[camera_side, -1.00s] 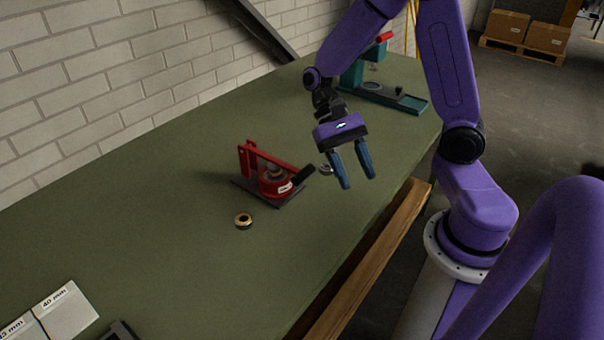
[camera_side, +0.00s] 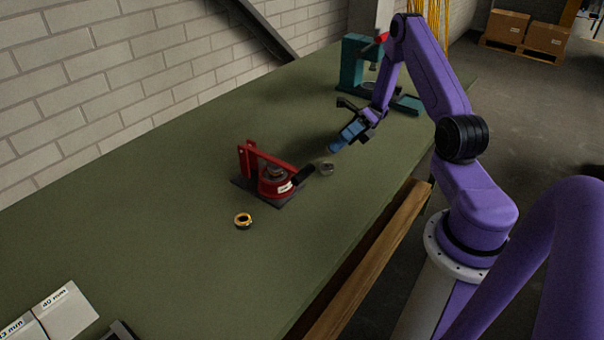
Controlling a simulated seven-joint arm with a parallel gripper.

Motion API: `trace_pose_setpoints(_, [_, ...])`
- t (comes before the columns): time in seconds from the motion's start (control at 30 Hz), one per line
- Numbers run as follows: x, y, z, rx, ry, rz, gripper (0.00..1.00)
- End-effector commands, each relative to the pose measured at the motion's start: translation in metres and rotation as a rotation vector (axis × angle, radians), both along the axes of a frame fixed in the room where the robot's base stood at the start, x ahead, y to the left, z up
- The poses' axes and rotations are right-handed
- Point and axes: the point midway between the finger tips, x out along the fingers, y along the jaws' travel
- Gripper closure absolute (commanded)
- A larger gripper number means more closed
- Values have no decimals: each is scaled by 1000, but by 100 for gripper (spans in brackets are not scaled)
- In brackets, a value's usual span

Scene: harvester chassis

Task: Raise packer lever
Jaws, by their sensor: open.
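The packer is the red device (camera_side: 268,184) on a dark base plate in the middle of the green bench. Its red lever (camera_side: 272,157) slopes down from the upright at the left to a black handle (camera_side: 303,175) at the right, which hangs low past the base's edge. My gripper (camera_side: 335,148) is open and empty. It is beyond the handle, up and to the right in the picture, apart from it, with its blue fingers pointing down to the left. The fingers overlap in this view, so the gap between them is hidden.
A small metal piece (camera_side: 326,168) lies beside the handle. A black and gold ring (camera_side: 243,221) lies in front of the packer. A teal press (camera_side: 355,66) stands at the far end. Labelled boxes (camera_side: 66,309) are at the near left. The bench (camera_side: 170,235) left of the packer is clear.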

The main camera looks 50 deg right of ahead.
Motion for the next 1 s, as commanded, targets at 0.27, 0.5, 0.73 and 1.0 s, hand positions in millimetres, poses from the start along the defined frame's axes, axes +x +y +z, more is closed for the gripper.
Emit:
trace_pose_setpoints(0.27, [0, 41, 1, -1, 1, 8, 51])
trace_pose_setpoints(0.5, [-1, 87, 0, -2, 0, 8, 51])
trace_pose_setpoints(0.73, [-1, 129, 0, -2, -1, 9, 51])
trace_pose_setpoints(1.0, [-1, 164, 0, -2, -1, 7, 51])
